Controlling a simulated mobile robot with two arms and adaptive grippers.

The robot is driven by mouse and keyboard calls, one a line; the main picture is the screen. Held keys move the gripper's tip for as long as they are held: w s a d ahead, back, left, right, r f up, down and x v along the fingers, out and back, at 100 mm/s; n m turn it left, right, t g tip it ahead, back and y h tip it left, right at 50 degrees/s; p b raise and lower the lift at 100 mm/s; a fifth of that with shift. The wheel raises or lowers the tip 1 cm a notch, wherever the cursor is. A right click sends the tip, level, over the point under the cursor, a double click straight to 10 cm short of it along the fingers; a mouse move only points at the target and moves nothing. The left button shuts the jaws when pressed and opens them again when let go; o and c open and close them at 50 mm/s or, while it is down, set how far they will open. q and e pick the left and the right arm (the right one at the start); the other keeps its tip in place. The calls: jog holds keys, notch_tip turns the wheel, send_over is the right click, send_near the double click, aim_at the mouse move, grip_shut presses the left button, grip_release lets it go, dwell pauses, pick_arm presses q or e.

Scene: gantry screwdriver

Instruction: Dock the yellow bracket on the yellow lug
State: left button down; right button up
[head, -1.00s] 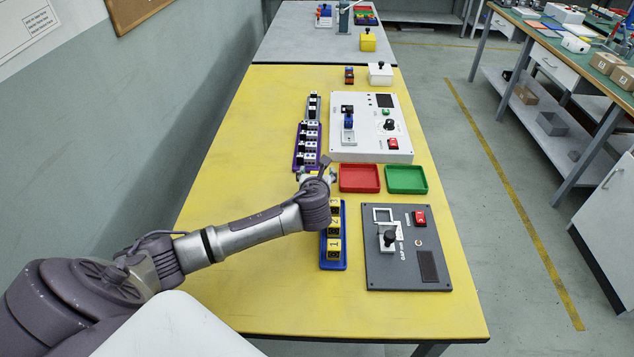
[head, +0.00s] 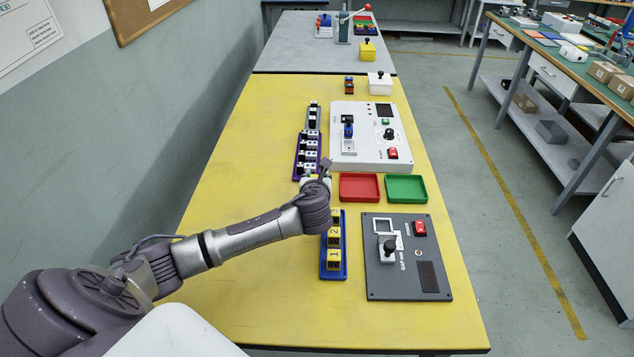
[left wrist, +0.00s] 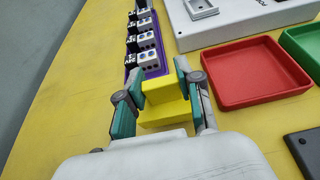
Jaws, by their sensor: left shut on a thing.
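My left gripper (head: 316,180) is over the yellow table between the purple rack and the blue tray, its fingers partly hidden by the wrist in the head view. In the left wrist view, the fingers (left wrist: 158,98) are shut on a yellow stepped piece (left wrist: 162,92), which looks like the yellow bracket. The near end of the purple rack lies just beyond it. Whether the piece touches the table or anything else is unclear. I cannot make out a yellow lug for certain. My right gripper is not in view.
A blue tray (head: 333,277) holds numbered yellow blocks. A purple rack (head: 296,160) holds several black-and-white modules. Red (head: 360,198) and green (head: 406,199) trays lie to the right, between a white panel (head: 372,158) and a grey panel (head: 407,288). The table's left side is clear.

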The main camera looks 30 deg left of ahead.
pick_arm(q)
notch_tip(320, 180, up, 2)
jog(key=shift+r, duration=0.1)
jog(key=w+d+r, duration=0.4)
jog(key=d+r, duration=0.3)
jog(key=d, duration=0.4)
jog(key=s+d+r+m+t+h+p, duration=0.1)
jog(key=s+d+r+m+h+p, duration=0.1)
jog(key=s, duration=0.8)
jog(key=s+d+r+m+t+h+p, duration=0.1)
jog(key=s+d+r+m+h+p, duration=0.1)
jog(key=s, duration=0.8)
jog(key=d+r+m+h, duration=0.1)
jog(key=d+m+h, duration=0.1)
jog(key=d+h, duration=0.1)
jog(key=shift+d, duration=0.6)
jog(key=shift+w+r, duration=0.1)
jog(key=shift+r, duration=0.15)
